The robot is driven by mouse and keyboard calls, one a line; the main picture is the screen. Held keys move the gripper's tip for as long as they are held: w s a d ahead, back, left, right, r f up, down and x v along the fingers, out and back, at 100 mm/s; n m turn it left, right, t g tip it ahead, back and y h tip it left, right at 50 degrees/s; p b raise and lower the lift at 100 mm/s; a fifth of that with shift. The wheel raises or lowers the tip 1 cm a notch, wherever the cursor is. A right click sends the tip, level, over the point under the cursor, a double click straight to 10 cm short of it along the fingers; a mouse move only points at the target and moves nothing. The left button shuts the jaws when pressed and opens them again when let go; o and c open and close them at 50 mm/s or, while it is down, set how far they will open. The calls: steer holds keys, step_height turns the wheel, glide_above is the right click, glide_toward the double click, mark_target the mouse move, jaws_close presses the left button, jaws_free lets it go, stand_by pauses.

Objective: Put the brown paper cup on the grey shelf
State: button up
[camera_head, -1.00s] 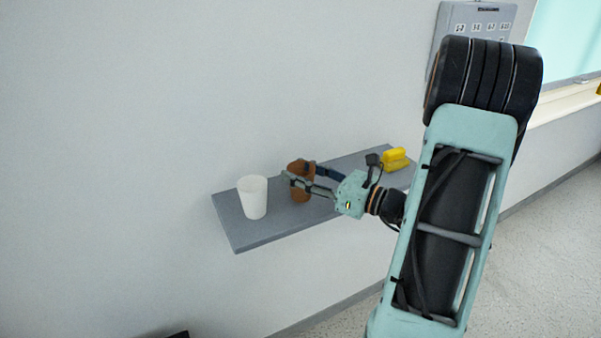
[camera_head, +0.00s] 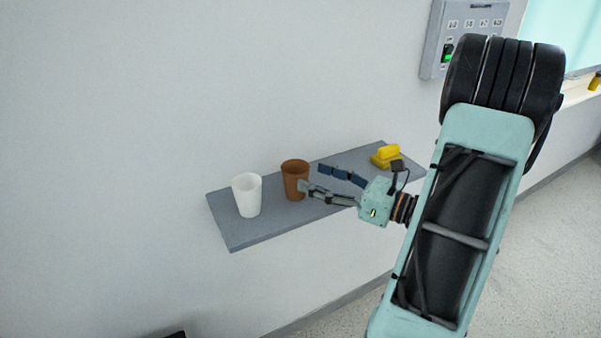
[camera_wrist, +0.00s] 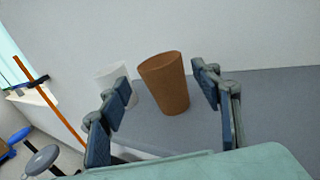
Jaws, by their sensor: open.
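The brown paper cup (camera_head: 295,178) stands upright on the grey shelf (camera_head: 240,234) on the wall. My gripper (camera_head: 312,177) is open and empty, to the right of the cup in the head view, with its fingertips close to it. In the wrist view the brown cup (camera_wrist: 165,84) stands ahead, between and beyond the spread fingers (camera_wrist: 161,80). The grey shelf (camera_wrist: 268,100) lies beneath it.
A white cup (camera_head: 247,196) stands on the shelf left of the brown cup. A yellow object (camera_head: 386,157) lies at the shelf's right end. A grey switch panel (camera_head: 461,37) is on the wall above, partly behind my arm.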

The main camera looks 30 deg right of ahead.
steer(key=v, duration=0.5)
steer(key=shift+s+d, duration=0.15)
steer(key=shift+s, duration=0.1)
